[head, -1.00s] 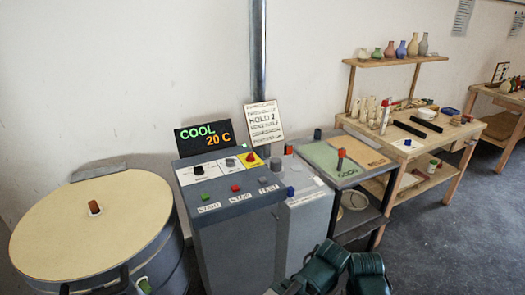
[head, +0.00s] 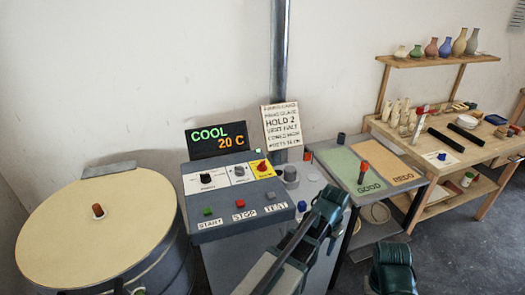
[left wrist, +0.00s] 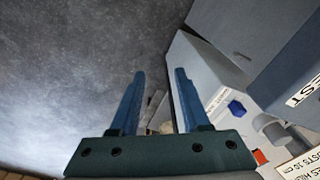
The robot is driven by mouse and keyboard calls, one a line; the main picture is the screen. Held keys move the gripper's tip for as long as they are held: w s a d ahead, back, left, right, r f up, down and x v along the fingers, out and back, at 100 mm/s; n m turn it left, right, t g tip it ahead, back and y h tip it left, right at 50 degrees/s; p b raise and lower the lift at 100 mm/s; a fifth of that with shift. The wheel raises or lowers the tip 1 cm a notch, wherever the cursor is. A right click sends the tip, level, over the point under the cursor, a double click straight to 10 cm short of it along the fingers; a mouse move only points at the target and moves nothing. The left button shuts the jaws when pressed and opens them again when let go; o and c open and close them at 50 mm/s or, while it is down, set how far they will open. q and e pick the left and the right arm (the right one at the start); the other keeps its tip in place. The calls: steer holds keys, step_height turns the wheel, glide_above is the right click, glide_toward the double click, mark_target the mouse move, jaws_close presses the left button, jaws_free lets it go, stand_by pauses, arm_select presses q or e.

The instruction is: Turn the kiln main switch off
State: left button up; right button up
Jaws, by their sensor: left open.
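The kiln control console (head: 235,215) stands left of centre in the head view. On its top is a yellow plate with a red knob (head: 262,166), which looks like the main switch; its small label is unreadable and its setting unclear. My left gripper (head: 328,207) is to the right of the console, apart from the red knob; its fingers are hard to make out there. In the left wrist view its two blue fingers (left wrist: 157,100) are spread with nothing between them. My right gripper is out of view; a dark green part of my arm shows at lower right.
The round kiln (head: 95,235) stands at left. The display (head: 217,139) reads COOL 20 C. The GOOD and REDO table (head: 345,165) stands at right.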

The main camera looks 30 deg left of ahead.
arm_select(q)
steer(key=w+a+r+n+t+p, duration=0.1)
steer(key=w+a+r+p, duration=0.25)
steer(key=w+a, duration=0.25)
steer(key=w+a+r+n+p, duration=0.1)
steer(key=w+a+r+p, duration=0.1)
steer(key=w+a+r, duration=0.4)
steer(key=n+t+p, duration=0.1)
steer(key=t+p, duration=0.2)
steer(key=p, duration=0.4)
glide_toward(262, 162)
steer(key=v, duration=0.5)
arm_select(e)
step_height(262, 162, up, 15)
arm_select(q)
steer(key=shift+n, duration=0.3)
steer(key=b+x, duration=1.3)
steer(key=shift+d+f, duration=0.1)
steer(key=shift+f, duration=0.15)
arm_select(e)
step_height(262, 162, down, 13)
arm_select(q)
jaws_close()
